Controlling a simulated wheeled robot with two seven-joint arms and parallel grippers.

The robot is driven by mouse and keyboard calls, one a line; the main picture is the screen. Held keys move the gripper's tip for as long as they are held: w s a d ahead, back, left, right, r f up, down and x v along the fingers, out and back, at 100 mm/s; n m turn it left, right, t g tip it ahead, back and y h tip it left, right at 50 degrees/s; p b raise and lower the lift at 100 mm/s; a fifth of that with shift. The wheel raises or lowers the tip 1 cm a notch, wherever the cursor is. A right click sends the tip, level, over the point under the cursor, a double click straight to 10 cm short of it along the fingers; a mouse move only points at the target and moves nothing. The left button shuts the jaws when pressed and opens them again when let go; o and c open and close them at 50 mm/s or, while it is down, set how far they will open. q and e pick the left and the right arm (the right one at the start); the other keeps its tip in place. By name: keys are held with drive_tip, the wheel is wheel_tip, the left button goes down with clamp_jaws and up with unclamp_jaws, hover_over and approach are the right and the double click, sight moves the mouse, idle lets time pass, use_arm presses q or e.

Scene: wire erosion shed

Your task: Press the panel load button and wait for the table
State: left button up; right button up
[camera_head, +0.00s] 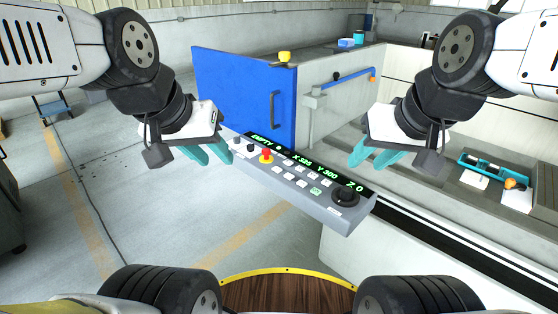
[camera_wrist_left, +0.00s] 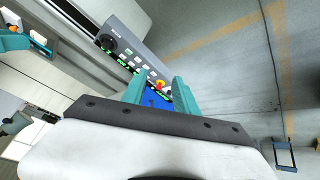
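One button (camera_head: 315,191) has green marking; I cannot read which is the load button. My left gripper (camera_head: 207,155) is open and empty, left of the panel and apart from it. In the left wrist view the panel (camera_wrist_left: 150,42) lies beyond the open fingers (camera_wrist_left: 158,92), with the red button (camera_wrist_left: 159,85) between them. My right gripper (camera_head: 372,157) is open and empty, above the panel's right end.
A blue door (camera_head: 235,95) with a handle stands behind the panel. A yellow object (camera_head: 285,57) sits on its top edge. The worktable (camera_head: 440,185) at right bears a teal fixture (camera_head: 490,165). Open floor (camera_head: 130,190) lies at left.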

use_arm(q)
clamp_jaws()
idle(1.5)
